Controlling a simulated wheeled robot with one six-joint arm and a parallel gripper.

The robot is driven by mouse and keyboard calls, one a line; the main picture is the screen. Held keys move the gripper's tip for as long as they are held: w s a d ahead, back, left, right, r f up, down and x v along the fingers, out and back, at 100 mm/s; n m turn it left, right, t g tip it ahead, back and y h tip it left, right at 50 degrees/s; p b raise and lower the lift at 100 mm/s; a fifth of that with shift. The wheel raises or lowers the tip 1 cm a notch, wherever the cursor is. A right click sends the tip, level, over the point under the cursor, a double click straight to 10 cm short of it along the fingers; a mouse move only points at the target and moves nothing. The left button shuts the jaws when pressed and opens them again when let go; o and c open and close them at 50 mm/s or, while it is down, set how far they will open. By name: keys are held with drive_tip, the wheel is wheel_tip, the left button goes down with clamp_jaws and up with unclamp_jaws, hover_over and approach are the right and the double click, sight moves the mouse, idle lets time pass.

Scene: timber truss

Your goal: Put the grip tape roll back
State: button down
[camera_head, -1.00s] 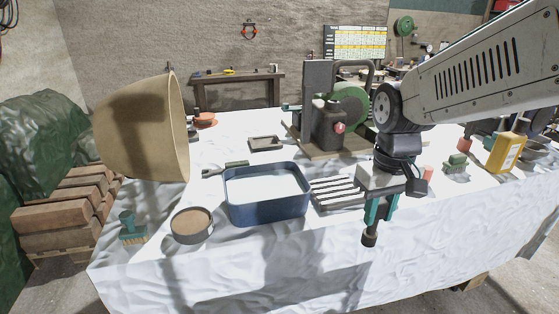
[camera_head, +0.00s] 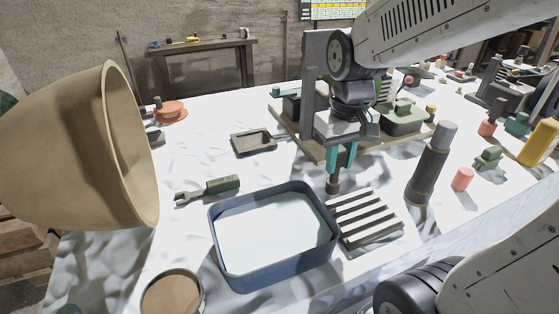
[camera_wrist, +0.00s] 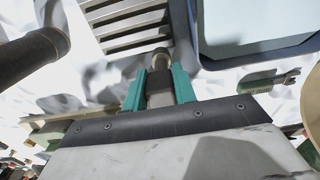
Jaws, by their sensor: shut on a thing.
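My gripper (camera_head: 338,172) has teal fingers shut on a small upright cylinder (camera_head: 332,186) with a dark end. I take it to be the grip tape roll, though no label shows. In the wrist view, the cylinder (camera_wrist: 160,58) sticks out beyond the fingers (camera_wrist: 160,88), with a grey part between them. In the head view, it appears just above or behind the back edge of the slatted rack (camera_head: 376,232), to the right of the blue tray's back rim. Whether it touches the table cannot be told.
The open blue tray (camera_head: 222,262) stands left of the rack. A dark grey cylinder (camera_head: 431,165) stands to the right, near a pink cylinder (camera_head: 462,179). A machine base (camera_head: 300,143) lies behind. A wrench (camera_head: 208,190) and small dark tray (camera_head: 253,143) lie to the left.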

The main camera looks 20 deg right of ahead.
drive_tip(key=w+a+f, duration=0.2)
drive_tip(key=w+a, duration=0.1)
drive_tip(key=w, duration=0.3)
drive_tip(key=w+a+f, duration=0.3)
drive_tip(key=w, duration=0.3)
drive_tip(key=shift+w+a, duration=0.25)
drive_tip(key=shift+w, duration=0.1)
drive_tip(key=shift+f, duration=0.1)
drive_tip(key=c, duration=1.1)
unclamp_jaws()
